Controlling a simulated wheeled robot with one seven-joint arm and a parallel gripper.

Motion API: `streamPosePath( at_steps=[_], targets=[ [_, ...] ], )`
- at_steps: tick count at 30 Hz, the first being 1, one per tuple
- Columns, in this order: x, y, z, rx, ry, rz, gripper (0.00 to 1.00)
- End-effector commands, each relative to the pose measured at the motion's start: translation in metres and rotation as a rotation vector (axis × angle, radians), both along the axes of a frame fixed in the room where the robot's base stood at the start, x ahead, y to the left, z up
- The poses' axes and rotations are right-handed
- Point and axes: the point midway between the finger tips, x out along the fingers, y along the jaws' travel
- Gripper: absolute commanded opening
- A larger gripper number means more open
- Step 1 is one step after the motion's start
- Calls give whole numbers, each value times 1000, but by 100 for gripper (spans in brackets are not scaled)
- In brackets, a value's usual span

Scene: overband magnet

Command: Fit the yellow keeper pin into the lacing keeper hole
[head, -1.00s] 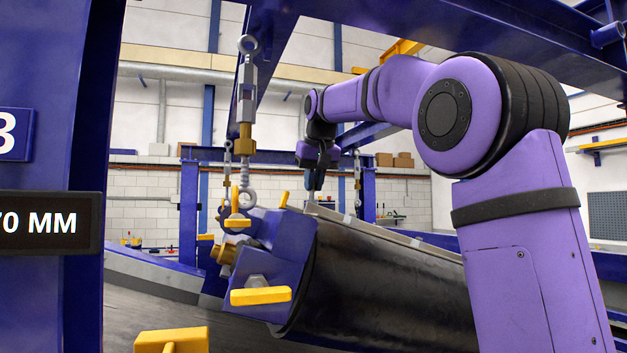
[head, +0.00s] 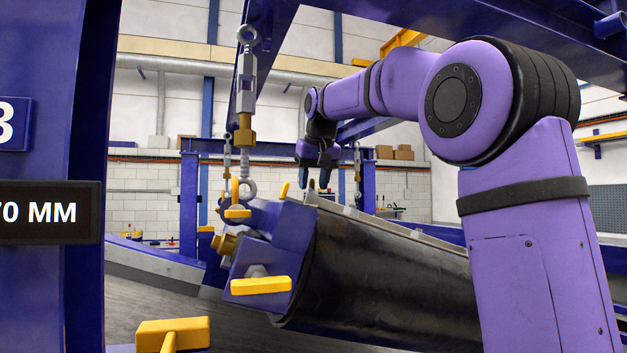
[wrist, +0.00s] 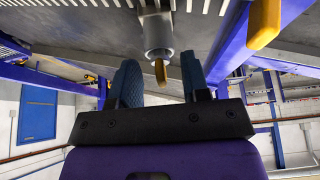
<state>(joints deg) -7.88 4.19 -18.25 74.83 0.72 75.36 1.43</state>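My gripper (head: 314,182) is open above the far upper edge of the dark drum in the head view. In the wrist view its two blue fingers (wrist: 160,88) stand apart. The yellow keeper pin (wrist: 160,72), as it appears, shows as a small yellow end between and just beyond them, with a visible gap on both sides. It sticks out of a grey round fitting (wrist: 157,38), which I take for the lacing keeper. The fitting hides the rest of the pin, and I cannot tell how deep it sits. In the head view I cannot make this pin out.
A blue end bracket (head: 285,225) with a yellow T-handle (head: 261,285) stands before the dark drum (head: 380,280). A turnbuckle (head: 246,90) hangs above it. In the wrist view a yellow bar (wrist: 263,22) is close on the right. Another yellow handle (head: 172,330) is at the front.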

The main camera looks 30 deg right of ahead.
Motion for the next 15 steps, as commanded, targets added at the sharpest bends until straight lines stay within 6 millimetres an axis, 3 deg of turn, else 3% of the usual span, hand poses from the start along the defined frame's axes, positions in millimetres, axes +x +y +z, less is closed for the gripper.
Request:
streamPosePath(
  at_steps=[8, 15],
  targets=[
    [-1, 0, 2, 0, 0, 0, 42],
    [-13, 2, 28, -1, -3, -1, 42]
  ],
)
